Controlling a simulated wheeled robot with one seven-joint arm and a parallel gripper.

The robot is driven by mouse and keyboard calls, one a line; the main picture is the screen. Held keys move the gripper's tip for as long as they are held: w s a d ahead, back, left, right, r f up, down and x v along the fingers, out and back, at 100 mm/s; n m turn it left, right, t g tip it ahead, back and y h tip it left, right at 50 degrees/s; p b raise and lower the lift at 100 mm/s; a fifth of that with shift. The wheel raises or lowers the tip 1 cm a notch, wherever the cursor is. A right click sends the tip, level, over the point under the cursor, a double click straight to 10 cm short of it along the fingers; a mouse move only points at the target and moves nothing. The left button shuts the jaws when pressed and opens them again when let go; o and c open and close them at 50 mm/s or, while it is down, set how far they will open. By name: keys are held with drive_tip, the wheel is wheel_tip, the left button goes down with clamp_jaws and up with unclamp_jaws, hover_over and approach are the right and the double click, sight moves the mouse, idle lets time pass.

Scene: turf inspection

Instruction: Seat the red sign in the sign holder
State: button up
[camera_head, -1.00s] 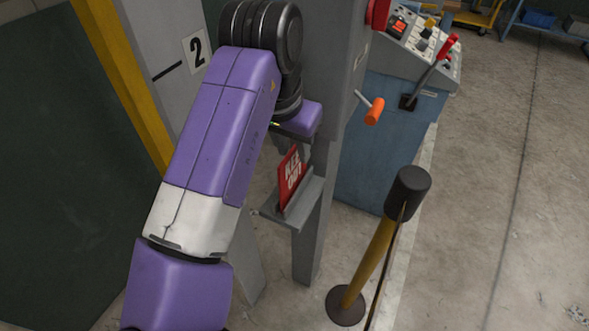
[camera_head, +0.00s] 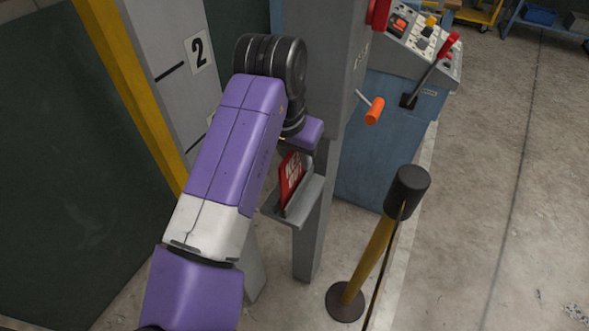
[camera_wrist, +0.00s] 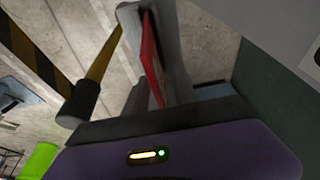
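The red sign (camera_head: 290,178) with white lettering stands on edge, slightly tilted, at the grey sign holder (camera_head: 311,196), a small bracket on the grey post. Its lower edge is at the holder; I cannot tell how deep it sits. In the wrist view the sign (camera_wrist: 151,60) shows as a thin red strip edge-on, beside the grey holder (camera_wrist: 172,50). My gripper (camera_head: 302,158), under the purple wrist, is right above the sign's upper edge. Its fingers are mostly hidden, so neither their opening nor any grip on the sign is clear.
A yellow barrier post (camera_head: 372,252) with a black top stands right of the holder. A blue control console (camera_head: 380,150) is behind, with an orange-handled lever (camera_head: 374,111). Open floor lies right.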

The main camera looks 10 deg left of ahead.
drive_tip(key=shift+f, duration=0.1)
clamp_jaws()
idle(1.5)
